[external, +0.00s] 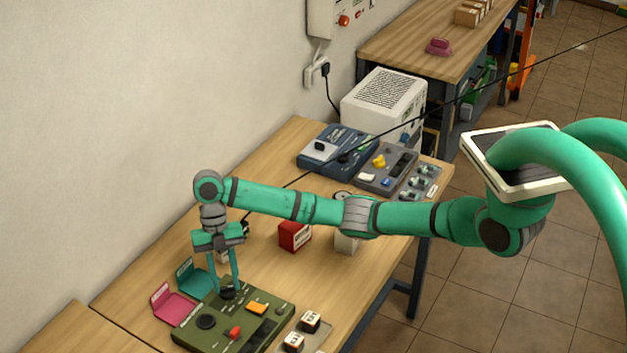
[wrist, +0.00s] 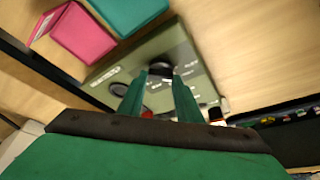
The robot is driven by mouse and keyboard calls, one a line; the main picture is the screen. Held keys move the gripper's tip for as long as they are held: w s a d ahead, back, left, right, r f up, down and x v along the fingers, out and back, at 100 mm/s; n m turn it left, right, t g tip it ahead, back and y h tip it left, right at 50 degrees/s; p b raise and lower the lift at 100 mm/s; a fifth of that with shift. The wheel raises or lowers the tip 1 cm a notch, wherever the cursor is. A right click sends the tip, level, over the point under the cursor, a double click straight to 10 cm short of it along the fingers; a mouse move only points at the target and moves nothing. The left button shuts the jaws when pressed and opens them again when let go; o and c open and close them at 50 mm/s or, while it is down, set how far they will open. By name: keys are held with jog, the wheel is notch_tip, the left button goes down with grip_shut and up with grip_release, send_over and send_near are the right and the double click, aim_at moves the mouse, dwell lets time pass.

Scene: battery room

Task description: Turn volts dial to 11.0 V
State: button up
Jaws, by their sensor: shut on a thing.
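The olive-green panel (external: 262,319) lies on the wooden bench at the lower left, and it also shows in the wrist view (wrist: 197,50). My gripper (external: 230,286) points down over the panel's back corner and is shut on a black dial (external: 227,293). In the wrist view, the fingertips (wrist: 160,79) are at both sides of this dial (wrist: 160,68). A second black dial (external: 206,321) sits nearby, free of the gripper. The lettering is too small and blurred to read, so the dial's name and setting cannot be told.
A red knob (external: 234,332) and an orange part (external: 257,308) are on the panel. Pink (external: 174,307) and teal (external: 193,279) trays stand close to its left. A red box (external: 294,236) is behind it. The bench between has free room.

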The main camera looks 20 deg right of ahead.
jog(key=shift+a+n+h, duration=0.1)
jog(key=shift+n+h, duration=0.3)
jog(key=shift+n, duration=0.7)
jog(key=o, duration=1)
jog(key=shift+o, duration=0.2)
jog(key=v, duration=1)
jog(key=shift+r, duration=0.4)
jog(key=shift+a, duration=0.1)
